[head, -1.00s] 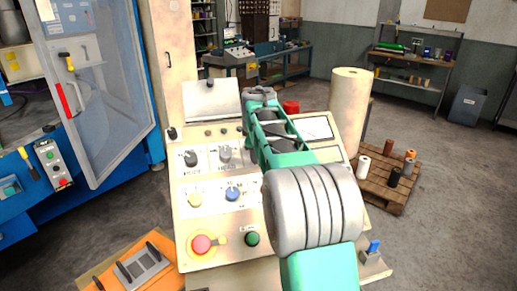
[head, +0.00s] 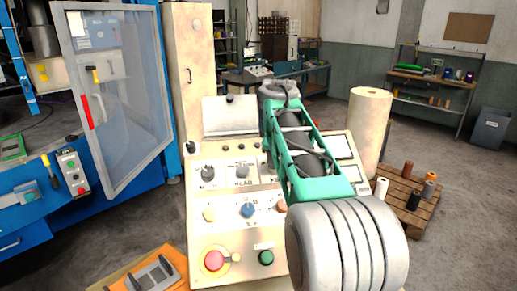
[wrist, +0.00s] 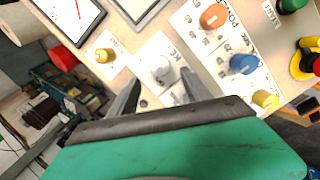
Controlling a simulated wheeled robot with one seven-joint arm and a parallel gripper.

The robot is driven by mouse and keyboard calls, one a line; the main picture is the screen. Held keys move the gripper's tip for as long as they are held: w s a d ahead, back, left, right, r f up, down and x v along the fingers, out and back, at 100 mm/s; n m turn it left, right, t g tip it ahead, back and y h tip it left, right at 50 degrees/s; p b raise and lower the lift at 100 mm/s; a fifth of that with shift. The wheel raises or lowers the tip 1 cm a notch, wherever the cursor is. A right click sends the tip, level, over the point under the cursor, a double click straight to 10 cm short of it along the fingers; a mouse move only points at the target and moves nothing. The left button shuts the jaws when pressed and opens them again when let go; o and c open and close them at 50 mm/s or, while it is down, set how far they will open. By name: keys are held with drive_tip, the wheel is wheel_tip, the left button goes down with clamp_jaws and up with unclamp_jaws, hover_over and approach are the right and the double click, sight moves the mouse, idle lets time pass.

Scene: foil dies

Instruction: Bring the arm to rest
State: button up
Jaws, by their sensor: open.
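My arm, green with grey ribbed joint covers, reaches over a beige control console (head: 194,210) in the head view. The fingers point at the console face. A pale knob (wrist: 162,69) lies beyond the gap between the fingertips; I cannot tell whether they touch anything. Orange (wrist: 213,16), blue (wrist: 243,63) and yellow (wrist: 265,99) knobs sit to the right of it.
The console carries a red button (head: 214,261) and a green button (head: 266,258). A blue machine with an open clear door (head: 128,120) stands at left. A cream roll (head: 369,125) and a pallet of spools (head: 423,207) stand at right.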

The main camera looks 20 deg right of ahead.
drive_tip(key=s+a+f+m+y, duration=0.1)
drive_tip(key=s+a+f+m, duration=0.2)
drive_tip(key=s, duration=0.6)
drive_tip(key=s+a+f+m+g+y, duration=0.1)
drive_tip(key=s+a+f+m, duration=0.2)
drive_tip(key=s+a+f, duration=0.5)
drive_tip(key=s+a+f+m+g+y, duration=0.1)
drive_tip(key=s+a+f+m, duration=0.2)
drive_tip(key=s+a+f, duration=0.3)
drive_tip(key=s+a, duration=0.2)
drive_tip(key=s, duration=0.1)
drive_tip(key=shift+s+a+f, duration=0.15)
drive_tip(key=shift+s+f, duration=0.1)
drive_tip(key=shift+s, duration=0.05)
